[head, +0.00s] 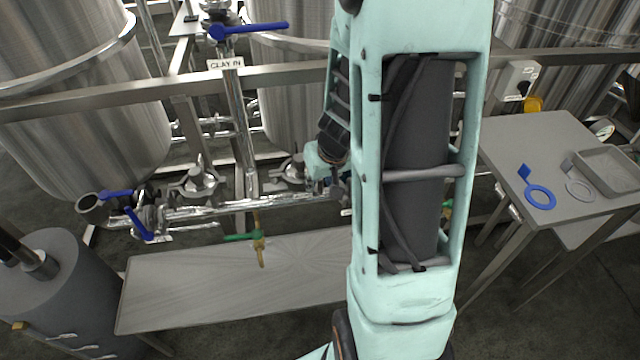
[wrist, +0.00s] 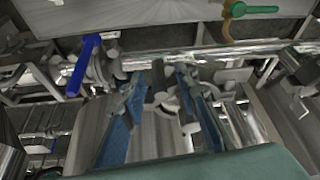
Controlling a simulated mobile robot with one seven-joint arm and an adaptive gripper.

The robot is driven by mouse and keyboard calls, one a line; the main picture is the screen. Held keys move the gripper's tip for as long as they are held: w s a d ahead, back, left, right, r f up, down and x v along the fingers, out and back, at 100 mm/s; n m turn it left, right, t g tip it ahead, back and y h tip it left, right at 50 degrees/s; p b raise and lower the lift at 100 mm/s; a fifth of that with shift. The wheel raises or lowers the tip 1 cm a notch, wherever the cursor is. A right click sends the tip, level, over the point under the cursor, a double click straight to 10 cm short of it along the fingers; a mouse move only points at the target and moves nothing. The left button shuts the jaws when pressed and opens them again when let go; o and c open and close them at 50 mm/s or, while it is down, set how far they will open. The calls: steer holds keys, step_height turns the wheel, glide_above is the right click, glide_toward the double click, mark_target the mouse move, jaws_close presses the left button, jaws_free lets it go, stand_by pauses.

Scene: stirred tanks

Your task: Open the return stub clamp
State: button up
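My gripper (wrist: 160,82) is open, with its two blue-padded fingers apart in the wrist view. Small metal fittings (wrist: 165,101), which look like part of a clamp, show between and just beyond the fingers. I cannot tell whether a finger touches them, nor whether this clamp is shut. In the head view my gripper (head: 338,186) is at the right end of the horizontal steel pipe (head: 265,205), partly hidden by my arm. My arm also hides the pipework directly behind it, so the return stub clamp is not clearly seen there.
Blue-handled valves (head: 135,224) sit at the pipe's left end. A green-handled valve (head: 243,237) hangs above a low steel bench (head: 200,295). Steel tanks stand behind.

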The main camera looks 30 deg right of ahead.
steer(key=shift+c, duration=0.2)
jaws_close()
steer(key=shift+d+f+b, duration=0.1)
steer(key=shift+d+b, duration=0.05)
steer(key=shift+b, duration=0.45)
steer(key=w+d+n+g+y+b, duration=0.2)
steer(key=d+n, duration=0.3)
steer(key=n, duration=0.5)
steer(key=w+d+n+g+y+b, duration=0.2)
steer(key=w+d+n+g+b, duration=0.1)
steer(key=n, duration=0.8)
steer(key=shift+d+r+n+y+b, duration=0.2)
steer(key=shift+d+n+y+b, duration=0.15)
steer(key=shift+d+b, duration=0.75)
stand_by(0.7)
steer(key=shift+d+g+p, duration=0.2)
steer(key=shift+g+p, duration=0.1)
steer(key=shift+p, duration=0.05)
